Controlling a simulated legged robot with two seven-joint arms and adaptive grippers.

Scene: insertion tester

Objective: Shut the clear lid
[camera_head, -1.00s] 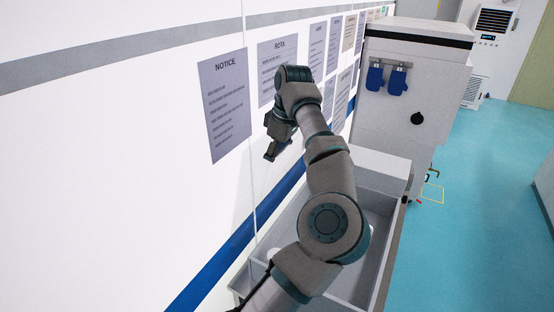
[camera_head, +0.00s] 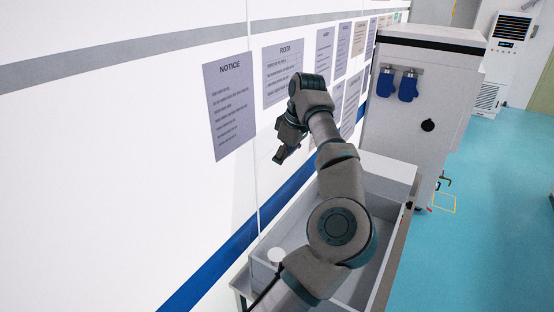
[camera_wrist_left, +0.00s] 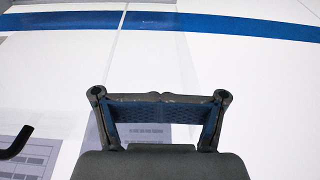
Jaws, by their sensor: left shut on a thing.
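The clear lid (camera_wrist_left: 190,60) is very hard to make out; a faint greyish see-through patch shows against the white wall in the left wrist view. My left gripper (camera_head: 281,154) is raised above the far left side of an open pale grey tank (camera_head: 384,166), close to the wall. It also shows in the left wrist view (camera_wrist_left: 160,108), shut, with its blue pad across the middle. It is shut on what seems to be the clear lid's edge, though the contact is not clear. My arm covers part of the tank. My right gripper is not in view.
A white wall with several notices (camera_head: 230,105) and a blue stripe runs along the left. A white cabinet (camera_head: 410,120) with blue mitts (camera_head: 408,86) stands beyond the tank.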

